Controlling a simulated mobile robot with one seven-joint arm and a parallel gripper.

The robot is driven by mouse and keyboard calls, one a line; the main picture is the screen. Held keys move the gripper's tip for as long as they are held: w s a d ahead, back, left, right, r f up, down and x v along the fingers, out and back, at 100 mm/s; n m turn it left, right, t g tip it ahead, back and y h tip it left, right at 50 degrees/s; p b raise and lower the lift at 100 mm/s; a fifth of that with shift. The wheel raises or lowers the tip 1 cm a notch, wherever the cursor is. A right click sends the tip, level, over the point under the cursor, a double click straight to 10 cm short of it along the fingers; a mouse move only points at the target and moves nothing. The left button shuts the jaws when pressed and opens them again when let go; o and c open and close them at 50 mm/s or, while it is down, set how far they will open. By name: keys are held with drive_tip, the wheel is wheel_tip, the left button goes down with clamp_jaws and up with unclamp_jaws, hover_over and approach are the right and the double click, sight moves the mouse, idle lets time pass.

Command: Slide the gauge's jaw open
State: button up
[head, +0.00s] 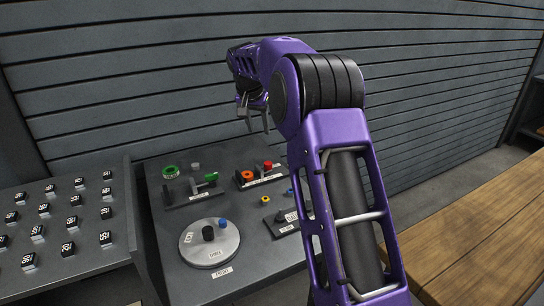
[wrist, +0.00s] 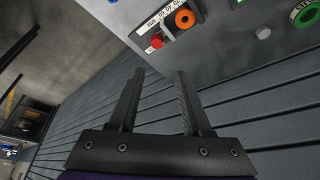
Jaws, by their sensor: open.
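My gripper (head: 254,114) is open and empty, held above the back of the grey bench; its two fingers also show apart in the wrist view (wrist: 160,74). I cannot tell for certain which fixture is the gauge. One dark fixture (head: 258,180) at the back has a white label, an orange ring (head: 246,175) and a red knob (head: 267,166); in the wrist view the orange ring (wrist: 185,18) and red knob (wrist: 156,41) lie beyond the fingertips, apart from them. Another dark fixture (head: 188,195) at left carries a green handle (head: 211,177).
A round plate (head: 209,244) with a knob stands at the bench front. A labelled fixture (head: 283,222) at right is partly hidden by my arm. A rack of black-and-white cubes (head: 60,225) is at left, a wooden bench (head: 480,235) at right. A slatted wall (head: 150,80) rises behind.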

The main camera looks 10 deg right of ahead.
sight(268, 163)
drive_tip(key=x, duration=1.7)
drive_tip(key=shift+s+d+f+b, duration=0.15)
drive_tip(key=shift+d+f+b, duration=0.15)
drive_tip(key=shift+d+b, duration=0.1)
clamp_jaws()
idle(0.6)
